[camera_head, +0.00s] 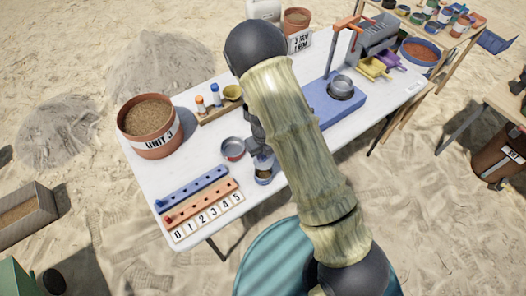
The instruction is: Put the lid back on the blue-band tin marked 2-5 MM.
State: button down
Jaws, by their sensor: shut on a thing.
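A small tin with a blue band (264,177) stands on the white table near its front edge, partly under my arm. Its marking is too small to read. My gripper (261,157) is directly above this tin, with its jaws shut on a pale grey lid (264,163). The lid is at the top of the tin, but I cannot tell whether it touches the rim. My arm hides part of the gripper and the table behind it.
An open red-banded tin (233,149) stands close left of my gripper. Blue (191,190) and orange (201,203) peg strips lie front left. A UNIT 3 bucket (147,127) stands at left. A blue stand (325,108) with a metal bowl (341,85) is at right.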

aim_at(264, 162)
jog(key=shift+s+f, duration=0.1)
jog(key=shift+f, duration=0.05)
notch_tip(264, 162, down, 4)
jog(key=b, duration=0.4)
jog(key=shift+f+b, duration=0.1)
jog(key=shift+b, duration=0.25)
jog(key=shift+f+b, duration=0.45)
jog(key=shift+f, duration=0.5)
jog(key=shift+p, duration=0.5)
dwell(0.4)
jog(key=shift+f+p, duration=0.15)
jog(key=shift+p, duration=0.2)
dwell(1.4)
jog(key=c, duration=0.7)
grip_release()
